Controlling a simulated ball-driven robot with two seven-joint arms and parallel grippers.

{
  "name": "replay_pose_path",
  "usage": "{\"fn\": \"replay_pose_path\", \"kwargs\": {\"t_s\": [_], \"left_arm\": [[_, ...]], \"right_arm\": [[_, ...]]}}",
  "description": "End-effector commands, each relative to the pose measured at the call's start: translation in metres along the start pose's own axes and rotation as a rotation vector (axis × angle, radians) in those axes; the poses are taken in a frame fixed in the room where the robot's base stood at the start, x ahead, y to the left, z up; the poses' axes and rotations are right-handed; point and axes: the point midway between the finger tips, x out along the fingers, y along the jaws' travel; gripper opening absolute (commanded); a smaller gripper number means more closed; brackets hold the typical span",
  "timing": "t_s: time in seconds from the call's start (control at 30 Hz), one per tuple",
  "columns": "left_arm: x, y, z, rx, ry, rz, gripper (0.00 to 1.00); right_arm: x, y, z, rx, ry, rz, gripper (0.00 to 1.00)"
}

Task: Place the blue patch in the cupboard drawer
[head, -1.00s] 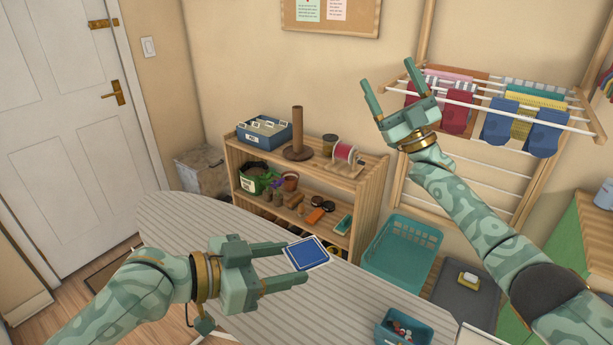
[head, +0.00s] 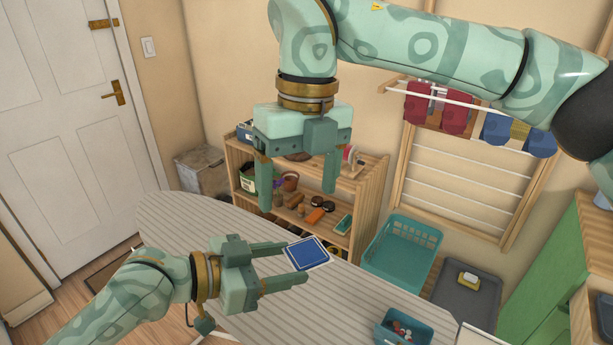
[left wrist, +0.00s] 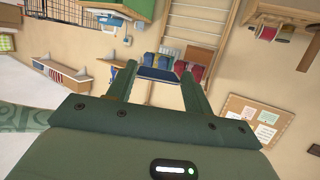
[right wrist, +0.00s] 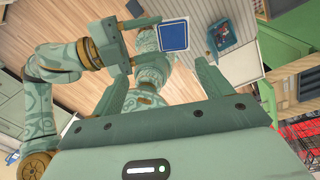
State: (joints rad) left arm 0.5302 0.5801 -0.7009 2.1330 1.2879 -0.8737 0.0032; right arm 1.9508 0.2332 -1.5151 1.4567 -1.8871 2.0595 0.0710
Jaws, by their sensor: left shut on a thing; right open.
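The blue patch (head: 307,252) is a flat blue square with a pale border. My left gripper (head: 294,263) is shut on it by its edges and holds it above the striped table. The patch also shows edge-on between the fingertips in the left wrist view (left wrist: 158,74) and face-on in the right wrist view (right wrist: 173,36). My right gripper (head: 298,200) is open and empty, fingers pointing down, above and behind the patch in the head view. A green cupboard (head: 545,270) stands at the right edge; I cannot make out an open drawer in it.
The striped table (head: 200,225) is mostly bare, with a teal bin of small items (head: 402,328) at its front right. Behind it stand a wooden shelf (head: 365,205), a teal basket (head: 402,250) and a grey tray (head: 465,300). A drying rack (head: 470,185) hangs on the wall.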

Motion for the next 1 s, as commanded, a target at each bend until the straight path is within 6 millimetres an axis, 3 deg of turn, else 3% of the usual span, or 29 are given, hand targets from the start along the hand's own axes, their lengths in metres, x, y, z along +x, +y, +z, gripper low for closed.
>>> {"fn": "replay_pose_path", "kwargs": {"t_s": [0.17, 0.7, 1.0], "left_arm": [[0.000, 0.000, 0.000, 0.000, 0.000, 0.000, 0.20], [0.000, 0.000, 0.000, 0.000, 0.000, 0.000, 0.20], [0.000, 0.000, 0.000, 0.000, 0.000, 0.000, 0.20]], "right_arm": [[0.006, -0.011, -0.001, 0.025, -0.018, -0.087, 0.78], [0.104, -0.019, 0.002, 0.024, -0.019, -0.082, 0.78], [0.117, -0.020, 0.002, 0.025, -0.021, -0.083, 0.78]]}}
